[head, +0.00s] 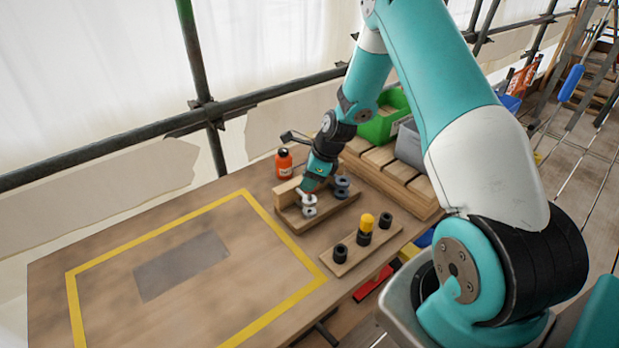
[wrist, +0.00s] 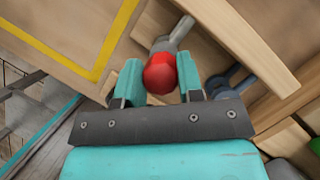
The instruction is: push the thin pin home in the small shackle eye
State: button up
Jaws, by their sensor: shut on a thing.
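My gripper (wrist: 160,84) is shut on the red round head of the thin pin (wrist: 160,73), which sits between the two teal fingers in the wrist view. Just beyond the red head is a light grey metal shackle (wrist: 178,38); the head hides the pin's shank, so I cannot tell how deep it sits in the eye. In the head view my gripper (head: 310,184) points down over the light grey shackle (head: 309,211) in a wooden tray (head: 333,218). Darker blue-grey shackles (head: 342,187) stand to its right, and also show in the wrist view (wrist: 222,85).
A wooden board (head: 350,256) with black cylinders and a yellow-topped piece (head: 366,222) lies in front of the tray. An orange bottle (head: 284,164) stands behind. Slatted wood (head: 395,180) and green (head: 385,125) and grey bins are to the right.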

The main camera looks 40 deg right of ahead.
jog(key=shift+f+b, duration=1.15)
jog(key=shift+f, duration=0.8)
jog(key=o, duration=1)
jog(key=shift+r, duration=0.1)
jog(key=b+v, duration=0.2)
jog(key=v, duration=1.5)
jog(key=shift+r, duration=0.2)
